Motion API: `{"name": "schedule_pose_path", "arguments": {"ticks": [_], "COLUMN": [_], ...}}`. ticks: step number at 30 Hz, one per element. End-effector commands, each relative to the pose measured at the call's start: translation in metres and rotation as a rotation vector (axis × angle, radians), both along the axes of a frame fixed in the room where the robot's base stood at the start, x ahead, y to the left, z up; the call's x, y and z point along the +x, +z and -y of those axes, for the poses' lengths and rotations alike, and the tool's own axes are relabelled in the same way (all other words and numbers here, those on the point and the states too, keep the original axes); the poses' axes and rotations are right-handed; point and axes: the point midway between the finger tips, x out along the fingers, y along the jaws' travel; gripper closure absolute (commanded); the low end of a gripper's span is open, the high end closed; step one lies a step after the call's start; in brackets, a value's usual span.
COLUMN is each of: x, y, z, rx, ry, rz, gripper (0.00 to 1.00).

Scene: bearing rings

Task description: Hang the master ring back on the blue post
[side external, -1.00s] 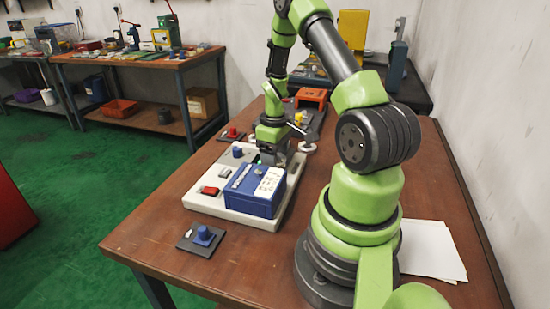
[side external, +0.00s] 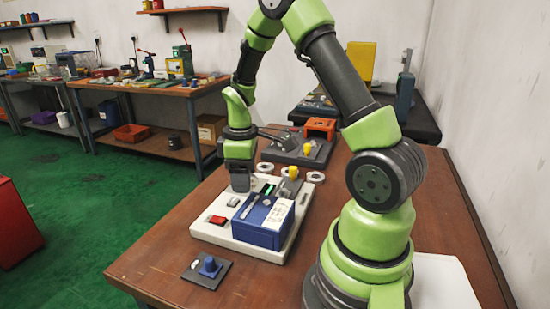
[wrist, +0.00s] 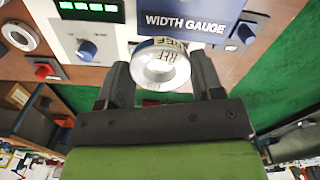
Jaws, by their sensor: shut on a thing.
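The blue post (side external: 209,264) stands empty on a dark square plate at the front left of the table in the side external view. My gripper (side external: 240,186) is above the far left part of the white gauge board, well behind the post. In the wrist view my gripper (wrist: 160,80) is shut on the master ring (wrist: 160,64), a pale metal ring with lettering around its rim. The ring's hole faces the wrist camera. The ring cannot be made out in the side external view.
A blue width gauge box (side external: 263,221) stands on the white board (side external: 274,259), close to my gripper. Several loose rings (side external: 315,177) lie behind the board. Bare table lies left of the board.

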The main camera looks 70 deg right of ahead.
Motion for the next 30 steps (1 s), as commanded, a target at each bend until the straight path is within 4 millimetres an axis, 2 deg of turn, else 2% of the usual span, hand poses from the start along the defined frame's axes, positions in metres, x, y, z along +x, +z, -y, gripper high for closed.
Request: {"name": "schedule_pose_path", "arguments": {"ticks": [1, 3, 6, 12, 18, 30], "x": [0.007, 0.012, 0.014, 0.01, 0.007, 0.007], "y": [-0.006, -0.013, -0.02, -0.029, -0.036, -0.069], "z": [-0.026, -0.056, -0.09, -0.133, -0.148, -0.148], "rx": [0.002, 0.002, 0.001, 0.001, 0.001, 0.001], "ry": [0.105, 0.225, 0.365, 0.544, 0.608, 0.607], "rz": [-0.005, -0.004, -0.002, 0.0, -0.001, 0.0], "gripper": [0.75, 0.75, 0.75, 0.75, 0.75, 0.75]}}
